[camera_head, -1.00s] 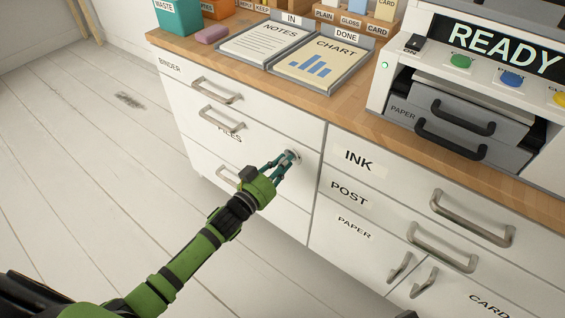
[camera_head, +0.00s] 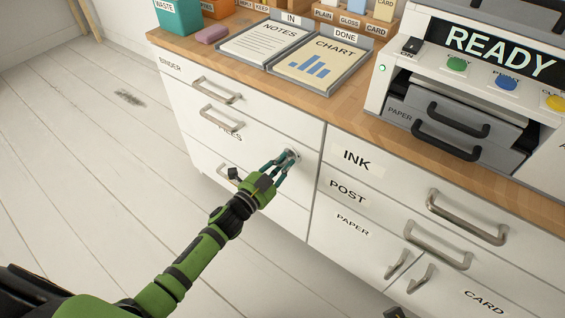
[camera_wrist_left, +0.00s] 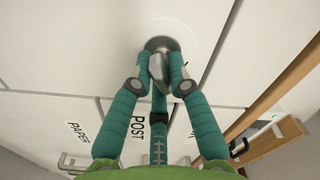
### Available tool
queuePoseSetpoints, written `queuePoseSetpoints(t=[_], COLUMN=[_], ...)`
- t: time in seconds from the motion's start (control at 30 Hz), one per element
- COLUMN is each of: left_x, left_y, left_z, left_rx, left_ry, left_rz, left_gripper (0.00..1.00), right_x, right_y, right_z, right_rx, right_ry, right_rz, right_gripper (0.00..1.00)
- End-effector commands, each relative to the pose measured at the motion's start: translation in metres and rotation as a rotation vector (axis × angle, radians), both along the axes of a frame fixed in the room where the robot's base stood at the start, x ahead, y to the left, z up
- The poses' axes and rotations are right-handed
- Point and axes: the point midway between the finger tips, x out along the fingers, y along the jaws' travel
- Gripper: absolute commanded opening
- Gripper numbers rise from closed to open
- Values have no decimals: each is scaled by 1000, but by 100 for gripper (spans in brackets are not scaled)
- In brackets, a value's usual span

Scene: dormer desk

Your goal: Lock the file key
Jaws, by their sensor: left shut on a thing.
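The file key (camera_wrist_left: 157,66) is a small metal key in a round lock on the white FILES drawer (camera_head: 262,146). In the left wrist view it sits between my teal fingertips, in front of the round metal lock plate (camera_wrist_left: 162,44). My left gripper (camera_head: 287,160) is shut on the key at the drawer's right side; the same gripper fills the middle of the left wrist view (camera_wrist_left: 158,82). In the head view the fingers mostly hide the key.
The BINDER drawer handle (camera_head: 217,90) and the FILES handle (camera_head: 222,119) stick out left of the lock. The INK drawer handle (camera_head: 467,217) and POST handle (camera_head: 438,245) stick out to the right.

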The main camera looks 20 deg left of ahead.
Motion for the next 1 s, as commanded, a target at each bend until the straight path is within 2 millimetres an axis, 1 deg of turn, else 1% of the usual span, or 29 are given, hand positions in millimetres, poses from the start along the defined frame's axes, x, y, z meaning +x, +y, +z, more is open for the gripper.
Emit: queuePoseSetpoints(t=[0.23, 0.5, 0.73, 1.0], left_x=[0, 0, 1, 1], left_y=[1, 2, 3, 4], left_z=[-3, -4, -4, -3], left_rx=[218, 415, 525, 578], left_ry=[-76, -148, -186, -206], left_rz=[1, 3, 3, 3], left_gripper=[0, 0, 0, 0], right_x=[1, 2, -4, -4], right_y=[0, 0, 0, 0], right_z=[2, 15, 20, 25], right_rx=[1, 2, 2, 2], right_ry=[-2, -14, -6, -12], right_rz=[-1, -2, -4, -5], right_gripper=[40, 40, 40, 40])
